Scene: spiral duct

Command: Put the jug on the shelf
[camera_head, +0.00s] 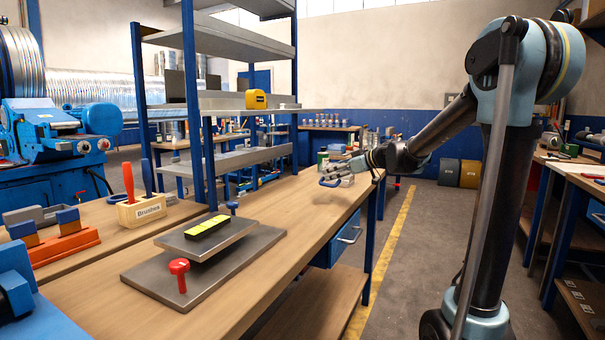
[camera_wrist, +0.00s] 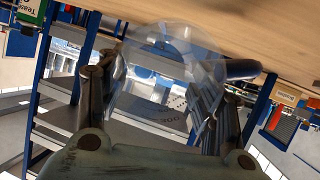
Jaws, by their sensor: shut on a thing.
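My gripper (camera_head: 342,172) is over the far right end of the wooden workbench (camera_head: 300,205). In the wrist view, my gripper (camera_wrist: 155,90) is shut on a clear, see-through jug (camera_wrist: 160,65), with one finger on each side of it. In the head view the jug's clear body is hard to make out; a blue loop (camera_head: 330,183) shows at the fingers.
A yellow tape measure (camera_head: 256,99) sits on the middle shelf board. A metal plate (camera_head: 215,265) with a red knob (camera_head: 179,270) lies on the near bench. A screwdriver block (camera_head: 140,211) stands to its left. The bench between plate and gripper is clear.

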